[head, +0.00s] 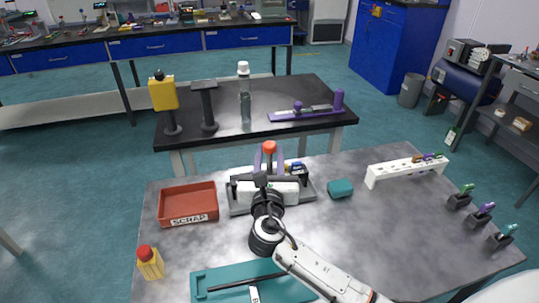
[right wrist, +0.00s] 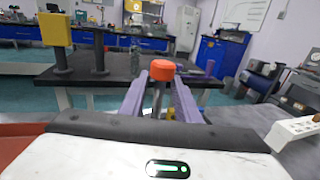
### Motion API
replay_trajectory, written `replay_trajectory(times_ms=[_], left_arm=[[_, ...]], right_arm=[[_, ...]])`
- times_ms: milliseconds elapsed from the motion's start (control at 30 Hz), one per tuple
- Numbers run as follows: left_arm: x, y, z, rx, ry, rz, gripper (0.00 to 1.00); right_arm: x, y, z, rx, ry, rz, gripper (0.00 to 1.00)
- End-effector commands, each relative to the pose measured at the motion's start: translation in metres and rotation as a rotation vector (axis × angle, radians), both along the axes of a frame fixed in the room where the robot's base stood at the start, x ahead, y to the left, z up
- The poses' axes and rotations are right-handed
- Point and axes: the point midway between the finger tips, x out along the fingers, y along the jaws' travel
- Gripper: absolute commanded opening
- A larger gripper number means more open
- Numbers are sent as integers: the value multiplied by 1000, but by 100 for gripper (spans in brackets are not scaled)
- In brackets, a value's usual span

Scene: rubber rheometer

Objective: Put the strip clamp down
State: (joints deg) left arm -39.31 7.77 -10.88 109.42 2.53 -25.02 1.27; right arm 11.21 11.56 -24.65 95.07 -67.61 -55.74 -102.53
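My right gripper (head: 269,165) reaches forward over a grey base (head: 308,196) in the middle of the near table. Its two purple fingers stand on either side of a post with an orange-red knob (head: 270,148). The right wrist view shows the knob (right wrist: 163,72) at the fingertips (right wrist: 162,88), with a thin dark and yellowish stem below it. I cannot tell whether the fingers press on the stem, or whether this part is the strip clamp. The hand hides most of what is under it. My left gripper is not in view.
A red scrap tray (head: 188,190) is left of the gripper and a teal block (head: 340,188) right. A red-capped yellow bottle (head: 150,263), teal tray (head: 205,290), white rack (head: 372,180) and small holders share the table. A black table (head: 270,90) stands behind.

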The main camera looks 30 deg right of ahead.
Motion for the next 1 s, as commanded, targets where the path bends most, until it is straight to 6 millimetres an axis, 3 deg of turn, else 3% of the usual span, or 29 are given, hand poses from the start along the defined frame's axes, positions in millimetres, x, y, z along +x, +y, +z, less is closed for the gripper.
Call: replay_trajectory(times_ms=[367,800,1000], left_arm=[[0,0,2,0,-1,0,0],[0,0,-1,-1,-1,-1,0],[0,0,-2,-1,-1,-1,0]], right_arm=[[-2,1,2,0,1,0,30],[-76,43,1,2,1,1,30],[-99,56,2,0,1,1,30]])
